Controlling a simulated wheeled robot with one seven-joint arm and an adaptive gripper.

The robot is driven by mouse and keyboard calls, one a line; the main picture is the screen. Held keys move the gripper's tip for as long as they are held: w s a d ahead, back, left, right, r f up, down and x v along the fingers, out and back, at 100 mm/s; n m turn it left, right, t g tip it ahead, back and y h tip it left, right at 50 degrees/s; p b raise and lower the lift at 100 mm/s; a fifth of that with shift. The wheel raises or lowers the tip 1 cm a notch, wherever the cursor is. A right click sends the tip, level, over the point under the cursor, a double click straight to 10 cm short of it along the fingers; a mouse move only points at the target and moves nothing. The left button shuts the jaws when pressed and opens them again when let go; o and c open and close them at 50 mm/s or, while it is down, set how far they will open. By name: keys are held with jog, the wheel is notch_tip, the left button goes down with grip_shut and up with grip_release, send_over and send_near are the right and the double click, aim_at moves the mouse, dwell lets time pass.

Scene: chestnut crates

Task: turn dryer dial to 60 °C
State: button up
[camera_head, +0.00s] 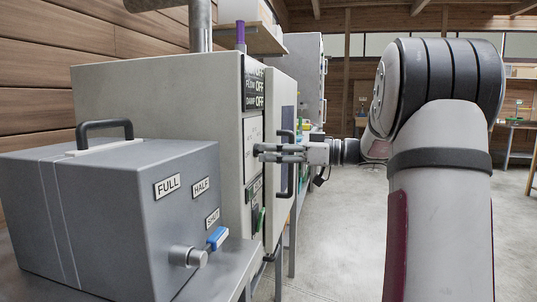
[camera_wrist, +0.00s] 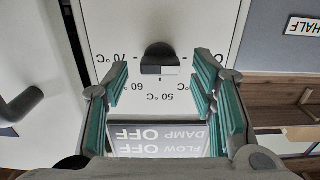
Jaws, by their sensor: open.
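The dryer (camera_head: 160,105) is a tall beige cabinet with a dark-labelled front panel in the head view. Its dial (camera_wrist: 158,56) shows in the wrist view, where the picture is upside down. In the head view, my gripper (camera_head: 262,153) is at the panel and the dial is hidden.
A grey metal box (camera_head: 95,215) with a handle, a blue-tipped lever (camera_head: 216,238) and FULL, HALF and SHUT labels stands at the near left. A dark vertical door handle (camera_head: 286,165) is close by my gripper. The floor (camera_head: 345,235) to the right is clear.

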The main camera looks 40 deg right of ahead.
jog(key=shift+w+a, duration=0.4)
jog(key=shift+w, duration=0.1)
jog(key=c, duration=1.1)
jog(key=shift+c, duration=0.2)
